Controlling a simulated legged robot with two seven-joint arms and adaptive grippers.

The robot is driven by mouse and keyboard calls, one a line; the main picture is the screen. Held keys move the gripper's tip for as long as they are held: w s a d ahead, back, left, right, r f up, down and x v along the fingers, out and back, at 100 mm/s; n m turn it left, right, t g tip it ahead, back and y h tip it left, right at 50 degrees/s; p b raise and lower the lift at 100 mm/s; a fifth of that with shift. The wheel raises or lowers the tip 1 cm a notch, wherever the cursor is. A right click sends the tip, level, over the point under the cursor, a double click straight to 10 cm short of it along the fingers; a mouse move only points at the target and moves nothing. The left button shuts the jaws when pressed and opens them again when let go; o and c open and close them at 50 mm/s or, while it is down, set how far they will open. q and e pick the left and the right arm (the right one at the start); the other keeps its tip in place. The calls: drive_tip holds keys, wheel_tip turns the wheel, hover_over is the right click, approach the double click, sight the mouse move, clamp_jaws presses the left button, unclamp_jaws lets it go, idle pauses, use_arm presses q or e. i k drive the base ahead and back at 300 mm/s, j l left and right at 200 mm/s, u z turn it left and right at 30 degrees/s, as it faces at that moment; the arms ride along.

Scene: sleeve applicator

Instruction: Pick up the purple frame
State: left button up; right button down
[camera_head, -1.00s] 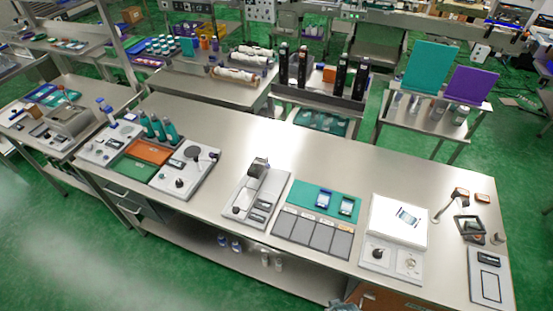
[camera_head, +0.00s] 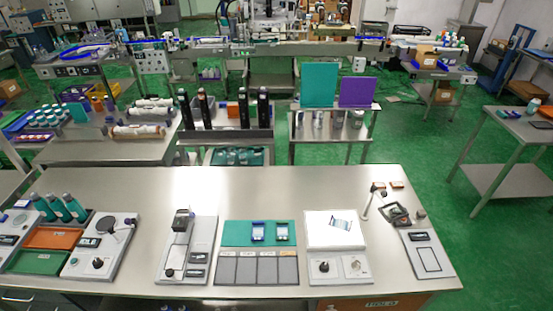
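On the teal mat (camera_head: 233,232) of the bench lie two small framed pieces with pale centres, side by side. The left framed piece (camera_head: 258,231) has a blue-purple rim; the right framed piece (camera_head: 282,231) looks more teal with dark edges. Both are small, so their exact colours are hard to tell. A larger flat purple panel (camera_head: 357,91) stands upright beside a teal panel (camera_head: 320,84) on a small steel table behind the bench. Neither of my grippers is in view.
The steel bench (camera_head: 150,185) also carries a grey device (camera_head: 187,250), grey pads (camera_head: 256,269), a white lit panel (camera_head: 335,228), and a stand (camera_head: 400,212) at right. Coloured trays (camera_head: 55,237) are at left. Green floor (camera_head: 440,190) is open to the right.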

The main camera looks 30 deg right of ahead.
sight(339, 224)
drive_tip(key=z, duration=1.55)
